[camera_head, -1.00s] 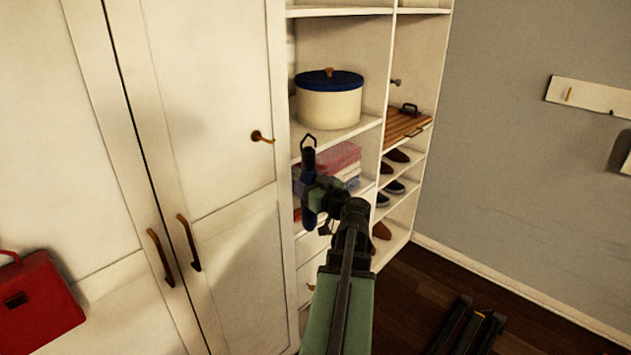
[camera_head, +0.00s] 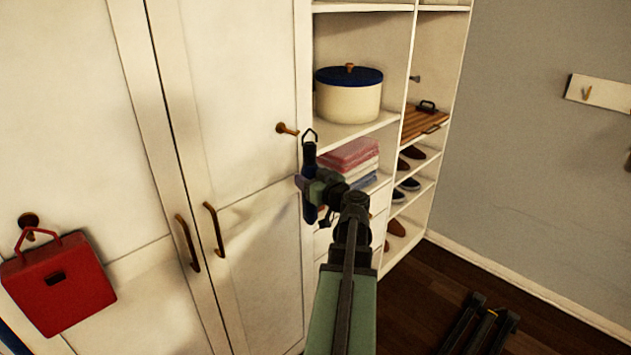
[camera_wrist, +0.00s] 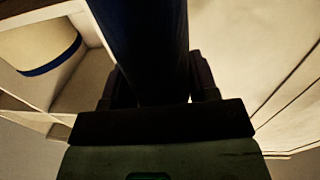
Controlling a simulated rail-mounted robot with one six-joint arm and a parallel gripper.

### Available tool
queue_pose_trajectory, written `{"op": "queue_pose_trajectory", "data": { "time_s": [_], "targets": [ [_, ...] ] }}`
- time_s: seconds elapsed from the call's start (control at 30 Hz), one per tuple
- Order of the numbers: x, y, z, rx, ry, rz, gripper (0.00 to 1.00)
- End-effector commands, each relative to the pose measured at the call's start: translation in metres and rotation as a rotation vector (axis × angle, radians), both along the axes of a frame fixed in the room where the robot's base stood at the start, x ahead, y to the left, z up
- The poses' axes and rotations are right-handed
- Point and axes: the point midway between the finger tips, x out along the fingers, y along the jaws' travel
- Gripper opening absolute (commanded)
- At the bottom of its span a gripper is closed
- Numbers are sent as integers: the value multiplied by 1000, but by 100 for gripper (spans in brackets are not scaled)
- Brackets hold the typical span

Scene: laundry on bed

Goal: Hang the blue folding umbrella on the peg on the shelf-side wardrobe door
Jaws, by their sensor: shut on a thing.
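My gripper (camera_head: 312,186) is shut on the blue folding umbrella (camera_head: 309,158), which is held upright with its dark wire loop at the top. In the wrist view the umbrella (camera_wrist: 146,45) is a dark blue shaft between the jaws. The peg (camera_head: 287,129) on the shelf-side wardrobe door (camera_head: 235,90) is a bronze knob-ended peg. In the head view the loop shows just to the right of the peg at about the same height; they look apart, though the depth gap is hard to tell.
A red bag (camera_head: 62,288) hangs on a peg on the other door at left. Two door handles (camera_head: 213,230) stand out below. Open shelves at right hold a white round box (camera_head: 348,98), folded cloths (camera_head: 350,155) and several shoes (camera_head: 408,185).

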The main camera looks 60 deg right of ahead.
Motion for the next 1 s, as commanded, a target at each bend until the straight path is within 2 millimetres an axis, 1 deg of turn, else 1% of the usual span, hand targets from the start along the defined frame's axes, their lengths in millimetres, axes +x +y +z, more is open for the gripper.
{"op": "queue_pose_trajectory", "data": {
  "time_s": [0.77,0.83,1.0],
  "targets": [
    [60,-13,-4,0,0,1,22],
    [64,-14,-9,0,0,1,22],
    [71,-15,-14,0,0,0,22]
  ]
}}
